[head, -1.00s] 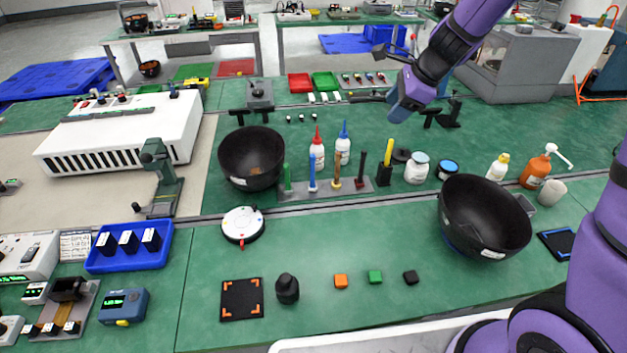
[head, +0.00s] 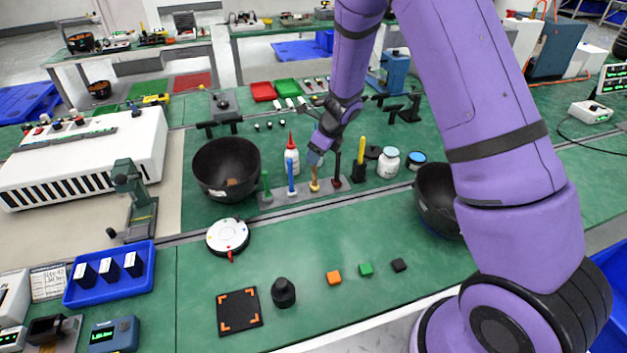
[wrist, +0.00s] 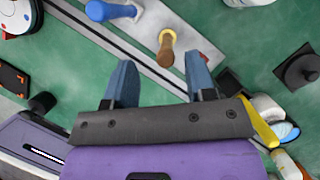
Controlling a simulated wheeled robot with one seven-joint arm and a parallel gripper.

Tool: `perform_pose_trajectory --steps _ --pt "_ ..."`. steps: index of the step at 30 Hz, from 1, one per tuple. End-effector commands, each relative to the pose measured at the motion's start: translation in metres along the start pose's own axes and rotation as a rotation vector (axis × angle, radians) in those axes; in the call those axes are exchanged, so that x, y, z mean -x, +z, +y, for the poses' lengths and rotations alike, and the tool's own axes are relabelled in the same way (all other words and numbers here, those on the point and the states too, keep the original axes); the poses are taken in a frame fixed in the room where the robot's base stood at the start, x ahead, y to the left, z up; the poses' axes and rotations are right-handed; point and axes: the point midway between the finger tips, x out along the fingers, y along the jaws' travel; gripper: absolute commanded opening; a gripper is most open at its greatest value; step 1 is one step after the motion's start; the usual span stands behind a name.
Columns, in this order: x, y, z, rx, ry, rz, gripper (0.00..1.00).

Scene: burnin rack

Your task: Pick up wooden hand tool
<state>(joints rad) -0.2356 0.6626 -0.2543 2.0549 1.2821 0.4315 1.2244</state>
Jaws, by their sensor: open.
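The wooden hand tool (head: 314,183) stands upright in a grey rack (head: 283,197) between a blue-handled tool (head: 291,180) and a dark red one (head: 336,172). In the wrist view its tan handle (wrist: 166,46) shows just beyond the fingertips, between their lines and a little nearer the right finger. My gripper (head: 315,158) is over the rack, right above the wooden tool. In the wrist view its two blue fingers (wrist: 160,75) are apart with nothing between them. The head view does not clearly show the gap between fingers and tool.
A green-handled tool (head: 266,187) stands at the rack's left end. A red-capped bottle (head: 291,158) stands close behind the rack. A yellow tool in a black holder (head: 359,165) is to the right. A black bowl (head: 228,166) is to the left.

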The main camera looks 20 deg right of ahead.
Motion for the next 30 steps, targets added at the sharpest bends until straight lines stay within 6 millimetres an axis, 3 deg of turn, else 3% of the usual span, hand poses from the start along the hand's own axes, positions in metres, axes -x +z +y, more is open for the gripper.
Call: perform_pose_trajectory --steps 5,15,24,26,30 --pt "-0.011 0.0 -0.002 0.0 0.0 0.0 0.5" --pt "-0.051 -0.002 -0.005 0.001 0.001 0.0 0.5" --pt "-0.055 -0.001 -0.005 0.001 0.0 -0.001 0.5" --pt "-0.055 -0.001 -0.005 0.001 0.0 -0.001 0.39" --pt "-0.055 -0.001 -0.005 0.001 0.0 -0.001 0.07"
